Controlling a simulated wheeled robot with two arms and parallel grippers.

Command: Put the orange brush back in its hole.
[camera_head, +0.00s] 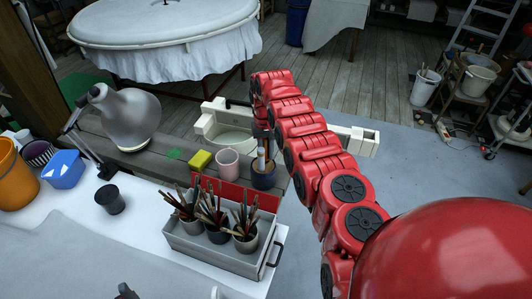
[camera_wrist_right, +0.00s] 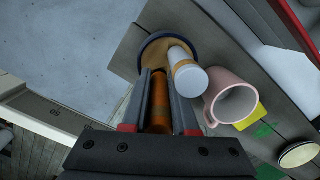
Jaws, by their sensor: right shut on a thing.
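My right gripper (camera_wrist_right: 160,100) is shut on the orange brush (camera_wrist_right: 160,103); its handle lies between the two dark fingers. The fingertips are at the near edge of the round holder (camera_wrist_right: 153,57), which has a tan top and dark blue rim. A pale brush handle (camera_wrist_right: 188,76) with a tan band stands in the holder. Whether the orange brush's lower end is in a hole or above it is hidden. In the head view, the dark blue holder (camera_head: 263,179) is just below my right gripper (camera_head: 261,143).
A pink mug (camera_head: 228,163) stands close beside the holder, with a yellow sponge (camera_head: 200,160) beyond it. A grey tray (camera_head: 205,248) with several pots of brushes is nearer.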

